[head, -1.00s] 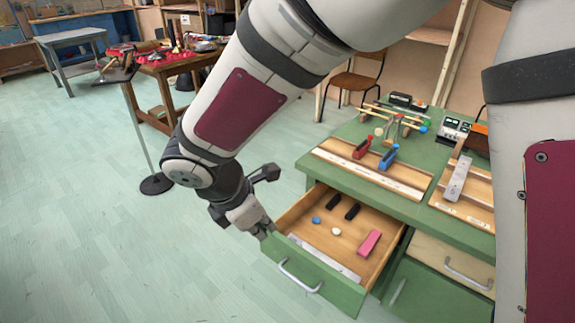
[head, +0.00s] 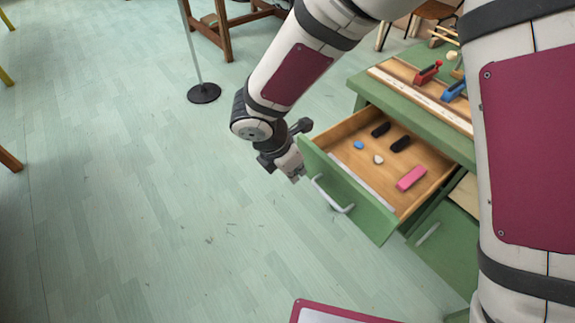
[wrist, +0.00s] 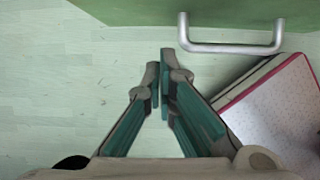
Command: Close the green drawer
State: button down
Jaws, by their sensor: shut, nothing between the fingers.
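The green drawer (head: 345,196) is pulled out from the green desk in the head view, with its wooden inside showing. Its metal handle (head: 331,195) is on the front; in the wrist view the handle (wrist: 232,48) is near the top, right of centre, on the green front (wrist: 130,12). My gripper (head: 299,177) is beside the left end of the drawer front in the head view. In the wrist view my gripper (wrist: 165,85) is shut and empty, apart from the handle. I cannot tell whether it touches the drawer front.
Inside the drawer lie a pink block (head: 411,178), two black pieces, a blue piece (head: 358,145) and a whitish piece (head: 378,159). The desk top (head: 440,123) holds red and blue tools. A stand base (head: 204,93) is on the floor. The floor (head: 130,200) at left is clear.

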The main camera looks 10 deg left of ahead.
aim_at(308, 163)
jog(key=shift+w+d+r, duration=0.25)
jog(key=shift+w+d, duration=0.7)
jog(key=shift+w, duration=0.3)
jog(key=shift+w+d, duration=0.1)
jog(key=w+d+p, duration=0.1)
jog(key=w+d, duration=0.3)
jog(key=w, duration=0.2)
jog(key=w+d+p, duration=0.1)
jog(key=w+d, duration=0.4)
jog(key=w+d+p, duration=0.1)
jog(key=w+d, duration=0.3)
jog(key=w, duration=0.2)
jog(key=shift+w+d, duration=0.35)
jog(key=shift+d, duration=0.05)
